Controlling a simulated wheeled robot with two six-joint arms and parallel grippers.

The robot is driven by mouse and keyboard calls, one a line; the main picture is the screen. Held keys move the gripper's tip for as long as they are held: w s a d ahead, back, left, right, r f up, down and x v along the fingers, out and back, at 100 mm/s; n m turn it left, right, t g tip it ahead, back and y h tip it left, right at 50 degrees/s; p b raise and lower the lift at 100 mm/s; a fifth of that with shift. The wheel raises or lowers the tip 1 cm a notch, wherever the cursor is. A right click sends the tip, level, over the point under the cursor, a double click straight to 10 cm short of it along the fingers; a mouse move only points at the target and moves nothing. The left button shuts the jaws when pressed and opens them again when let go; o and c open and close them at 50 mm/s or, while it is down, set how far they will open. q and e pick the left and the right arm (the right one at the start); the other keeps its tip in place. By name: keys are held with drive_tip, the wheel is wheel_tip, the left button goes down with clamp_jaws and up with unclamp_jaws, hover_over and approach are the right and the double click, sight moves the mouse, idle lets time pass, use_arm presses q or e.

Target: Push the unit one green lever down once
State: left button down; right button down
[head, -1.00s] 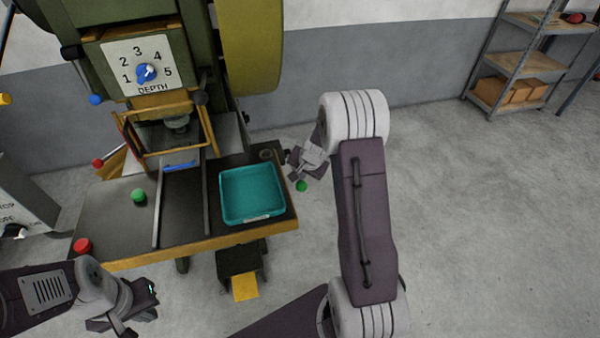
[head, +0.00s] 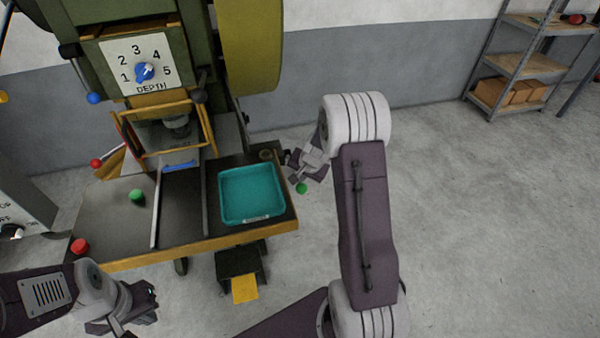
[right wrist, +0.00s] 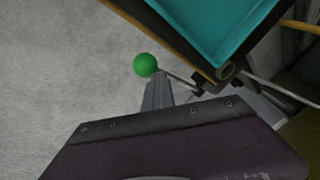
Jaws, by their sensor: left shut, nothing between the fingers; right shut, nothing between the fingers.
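The green lever is a green ball on a thin metal rod at the right side of the press table. Its green ball (head: 302,188) shows just below my right gripper (head: 304,167) in the head view. In the right wrist view the green ball (right wrist: 145,64) sits just beyond the tip of my shut right gripper (right wrist: 155,82), and the rod runs right to a bracket under the table corner. I cannot tell whether they touch. My left gripper (head: 130,312) is shut and empty, low at the left, in front of the table.
A teal tray (head: 223,213) lies on the press table (head: 125,255). A green button (head: 137,196) and red button (head: 80,246) stand at its left. A blue depth knob (head: 145,72) is on the press. A shelf (head: 525,64) stands far right; the floor between is clear.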

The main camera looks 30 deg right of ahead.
idle(0.6)
drive_tip(key=shift+w+d+r+p, duration=0.1)
drive_tip(key=shift+w+r+p, duration=0.2)
drive_tip(key=shift+r+p, duration=0.75)
drive_tip(key=shift+w+d+r+p, duration=0.1)
drive_tip(key=shift+w+r+p, duration=0.25)
drive_tip(key=shift+r+p, duration=0.65)
drive_tip(key=shift+w+r+p, duration=0.3)
drive_tip(key=shift+r+p, duration=0.35)
drive_tip(key=shift+p, duration=0.75)
drive_tip(key=r+p, duration=0.1)
drive_tip(key=p, duration=0.1)
drive_tip(key=w+r+p, duration=0.1)
drive_tip(key=r+p, duration=0.2)
drive_tip(key=p, duration=0.1)
drive_tip(key=shift+w+d+r, duration=0.2)
drive_tip(key=shift+w+r, duration=0.1)
drive_tip(key=shift+w, duration=0.1)
